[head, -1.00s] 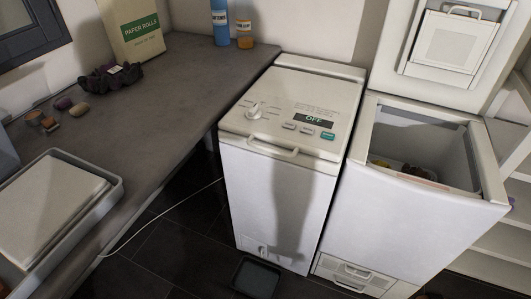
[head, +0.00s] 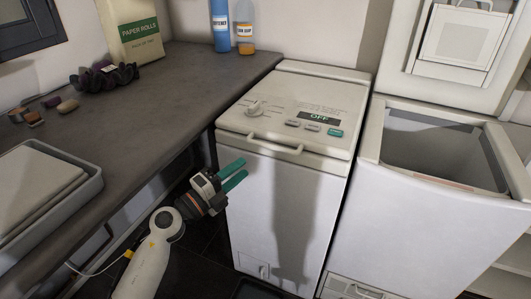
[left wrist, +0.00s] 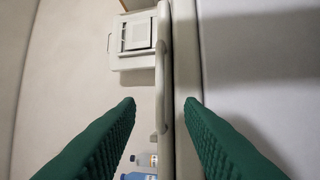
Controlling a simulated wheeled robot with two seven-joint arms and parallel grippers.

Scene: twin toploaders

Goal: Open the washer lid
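The left toploader (head: 270,205) is white, with its lid (head: 300,98) shut. The lid carries a round dial, several buttons and a display reading OFF. A pale bar handle (head: 275,145) runs along the lid's front edge. My left gripper (head: 241,170), with green fingers, is in front of the machine's upper left front, below the handle and apart from it. In the left wrist view its fingers are spread and empty (left wrist: 160,102), with the handle (left wrist: 162,88) ahead between them. My right gripper is in neither view.
The right toploader (head: 425,225) stands alongside with its lid (head: 455,50) raised and its tub open. A dark counter (head: 165,95) on the left holds a grey tray (head: 85,195), a paper-rolls bag (head: 132,30) and bottles (head: 245,30). My left arm is close to the counter's edge.

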